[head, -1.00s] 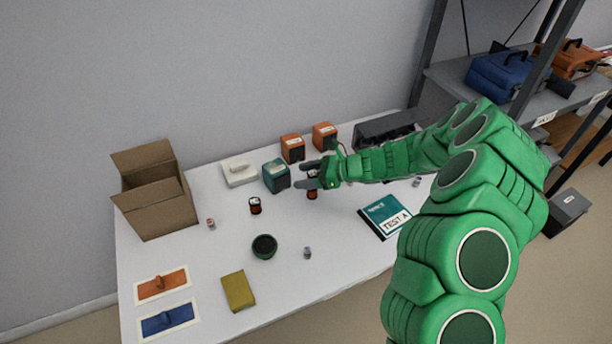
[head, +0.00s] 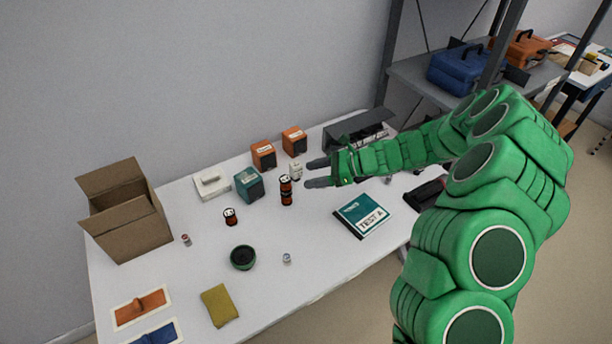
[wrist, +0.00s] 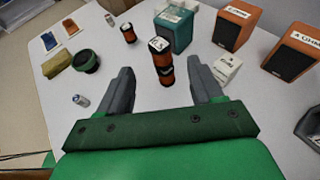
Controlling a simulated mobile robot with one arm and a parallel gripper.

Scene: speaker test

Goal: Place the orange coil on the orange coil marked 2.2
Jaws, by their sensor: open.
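Two orange-and-black coils stand as an upright stack (head: 286,190), one on top of the other. My gripper (head: 317,173) is open and empty, just right of the stack in the head view. In the wrist view its fingers (wrist: 160,72) point toward the stack, which stands ahead between them, apart from both. Another single orange coil (head: 230,216) stands to the left, also seen in the wrist view (wrist: 128,34).
A teal box (head: 248,184) and orange boxes (head: 264,155) stand behind the stack. A white item (head: 295,171) is close beside it. A TEST A book (head: 362,215) lies to the right and a green round bowl (head: 243,257) in front. Table around the bowl is mostly clear.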

